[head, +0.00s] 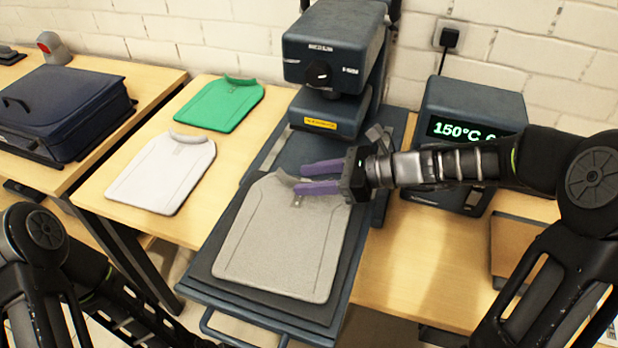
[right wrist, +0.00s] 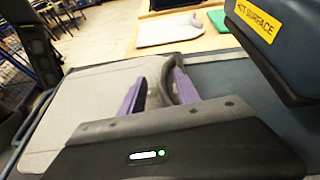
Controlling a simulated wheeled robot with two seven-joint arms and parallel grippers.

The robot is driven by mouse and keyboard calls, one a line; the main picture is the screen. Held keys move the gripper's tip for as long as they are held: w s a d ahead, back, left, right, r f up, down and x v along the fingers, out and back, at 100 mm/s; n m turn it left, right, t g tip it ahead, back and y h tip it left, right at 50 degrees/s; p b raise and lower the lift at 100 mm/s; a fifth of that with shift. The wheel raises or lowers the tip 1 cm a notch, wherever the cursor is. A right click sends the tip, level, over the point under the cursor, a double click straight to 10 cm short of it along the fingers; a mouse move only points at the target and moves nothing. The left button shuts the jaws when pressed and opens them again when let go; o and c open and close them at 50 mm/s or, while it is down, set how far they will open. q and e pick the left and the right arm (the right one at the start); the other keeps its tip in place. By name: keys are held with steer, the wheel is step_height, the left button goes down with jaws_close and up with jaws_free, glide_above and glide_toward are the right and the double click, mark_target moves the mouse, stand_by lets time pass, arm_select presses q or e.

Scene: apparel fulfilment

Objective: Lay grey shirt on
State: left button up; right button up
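The grey shirt (head: 283,238) lies flat on the dark lower plate (head: 213,262) of the heat press, collar end toward the press head. It also shows in the right wrist view (right wrist: 84,108). My right gripper (head: 299,178) is at the collar end, low over the shirt. Its two purple fingers are apart, one on each side of the raised collar in the right wrist view (right wrist: 158,90). I cannot tell whether they touch the collar. My left arm shows at the lower left of the head view, but its gripper is outside the frame.
The heat press head (head: 333,55) stands raised behind the shirt. A white shirt (head: 163,172) and a green shirt (head: 219,104) lie on the table to the left. A control box (head: 470,110) reading 150°C stands right. A dark blue case (head: 66,112) is far left.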

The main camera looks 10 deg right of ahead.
steer(key=v, duration=0.7)
steer(key=shift+d, duration=0.2)
